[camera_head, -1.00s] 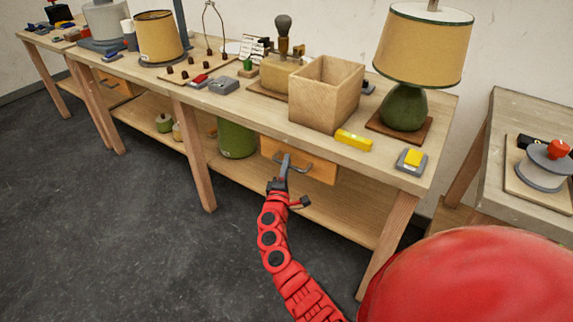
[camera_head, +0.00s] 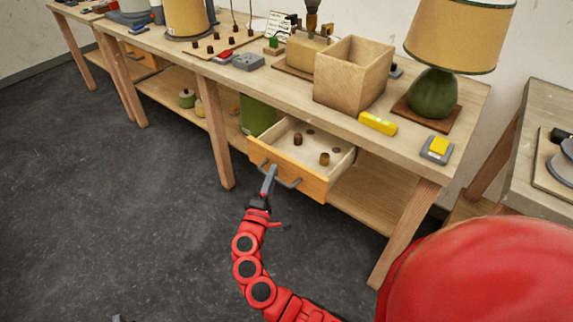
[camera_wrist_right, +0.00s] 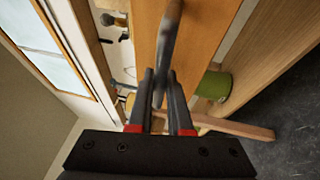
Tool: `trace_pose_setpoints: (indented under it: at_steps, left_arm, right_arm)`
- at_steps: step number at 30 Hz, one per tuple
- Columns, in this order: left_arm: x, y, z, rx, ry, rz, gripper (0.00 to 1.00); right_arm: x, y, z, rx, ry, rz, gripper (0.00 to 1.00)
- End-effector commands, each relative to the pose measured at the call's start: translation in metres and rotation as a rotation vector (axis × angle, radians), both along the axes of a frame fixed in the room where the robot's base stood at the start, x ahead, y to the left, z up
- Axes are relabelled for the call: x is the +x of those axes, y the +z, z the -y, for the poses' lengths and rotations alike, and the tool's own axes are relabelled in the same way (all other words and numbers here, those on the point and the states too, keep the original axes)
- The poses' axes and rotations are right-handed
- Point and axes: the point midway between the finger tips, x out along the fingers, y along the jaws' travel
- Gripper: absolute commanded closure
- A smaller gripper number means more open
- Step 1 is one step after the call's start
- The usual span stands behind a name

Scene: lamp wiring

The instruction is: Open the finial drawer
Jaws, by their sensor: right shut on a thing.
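The finial drawer (camera_head: 292,183) is pulled out from under the long workbench, and its inside shows from above. A few small dark and brass-coloured finials (camera_head: 324,159) stand in it. Its grey bar handle (camera_head: 288,183) is on the wooden front. My right gripper (camera_head: 268,180) is at the left part of this handle and shut on it. In the right wrist view the two fingers (camera_wrist_right: 160,90) close around the handle (camera_wrist_right: 169,40), with the wooden drawer front behind. My left gripper does not show clearly in any view.
On the bench above stand an open wooden box (camera_head: 350,80), a yellow level (camera_head: 378,123), a grey and yellow device (camera_head: 437,149) and a green lamp (camera_head: 436,92). A green bin (camera_head: 258,113) sits on the lower shelf behind the drawer. The floor in front is clear.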

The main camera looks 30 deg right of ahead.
Motion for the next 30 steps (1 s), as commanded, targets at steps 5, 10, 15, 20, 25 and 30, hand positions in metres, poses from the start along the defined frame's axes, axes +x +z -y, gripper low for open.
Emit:
trace_pose_setpoints:
  at_steps: [5, 10, 15, 20, 25, 30]
  left_arm:
    - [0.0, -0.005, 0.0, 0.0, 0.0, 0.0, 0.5]
    - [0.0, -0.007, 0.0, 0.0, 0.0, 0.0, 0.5]
    - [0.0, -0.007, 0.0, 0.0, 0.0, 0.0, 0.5]
    - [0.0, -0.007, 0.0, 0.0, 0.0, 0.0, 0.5]
    - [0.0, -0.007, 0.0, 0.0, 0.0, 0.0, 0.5]
    - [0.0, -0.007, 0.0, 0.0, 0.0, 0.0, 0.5]
  right_arm:
    - [-0.01, -0.002, -0.027, 0.002, 0.005, -0.001, 1.0]
    - [-0.016, -0.002, -0.038, 0.001, -0.001, -0.001, 1.0]
    - [-0.018, -0.001, -0.043, 0.001, 0.0, -0.002, 1.0]
    - [-0.018, -0.001, -0.043, 0.001, -0.001, -0.002, 1.0]
    - [-0.018, -0.001, -0.043, 0.001, -0.001, -0.002, 0.79]
    - [-0.018, -0.001, -0.043, 0.0, -0.001, -0.001, 0.53]
